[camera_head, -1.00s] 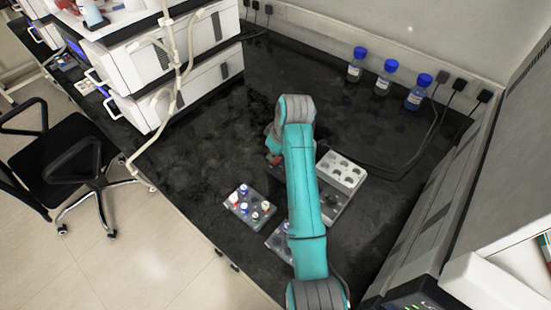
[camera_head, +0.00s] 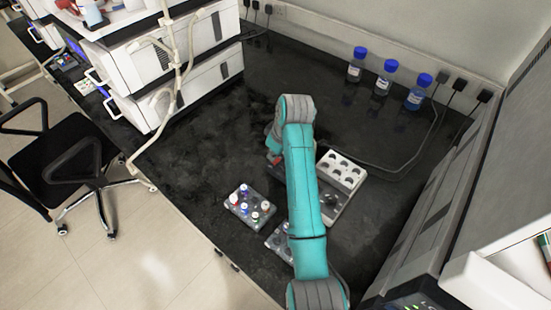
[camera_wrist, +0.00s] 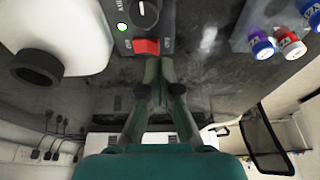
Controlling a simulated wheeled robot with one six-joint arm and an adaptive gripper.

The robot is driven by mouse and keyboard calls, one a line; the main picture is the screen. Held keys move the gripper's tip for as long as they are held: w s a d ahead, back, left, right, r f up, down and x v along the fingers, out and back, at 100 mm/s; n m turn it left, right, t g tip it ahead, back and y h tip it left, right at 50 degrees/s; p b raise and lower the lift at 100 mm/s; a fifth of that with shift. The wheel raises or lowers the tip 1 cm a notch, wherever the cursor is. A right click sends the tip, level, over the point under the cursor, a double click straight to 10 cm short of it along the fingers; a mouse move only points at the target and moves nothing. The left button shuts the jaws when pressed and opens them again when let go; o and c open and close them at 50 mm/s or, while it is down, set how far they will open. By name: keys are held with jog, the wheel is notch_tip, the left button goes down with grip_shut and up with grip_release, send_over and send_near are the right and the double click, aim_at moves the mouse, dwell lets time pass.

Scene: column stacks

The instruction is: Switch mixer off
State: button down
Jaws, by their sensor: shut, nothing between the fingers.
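In the wrist view the dark mixer panel (camera_wrist: 116,12) shows at the top, with a round black knob (camera_wrist: 145,13), a lit green lamp (camera_wrist: 121,27) and a red rocker switch (camera_wrist: 147,46). My gripper (camera_wrist: 158,66) is shut and empty. Its fingertips are close to the red switch, a little right of and below it in the picture; I cannot tell whether they touch. In the head view my teal arm hides the gripper and much of the mixer; the white holed block (camera_head: 343,172) shows right of the arm.
A rack (camera_head: 250,211) of capped vials stands left of my arm; some vials (camera_wrist: 291,44) show at the wrist view's right. A second grey rack (camera_head: 279,241) is partly behind the arm. Blue-capped bottles (camera_head: 384,78) stand at the back. The bench's left part is clear.

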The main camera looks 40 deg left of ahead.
jog(key=shift+f, duration=1.15)
dwell(0.8)
jog(key=shift+r, duration=2.5)
jog(key=shift+s, duration=0.1)
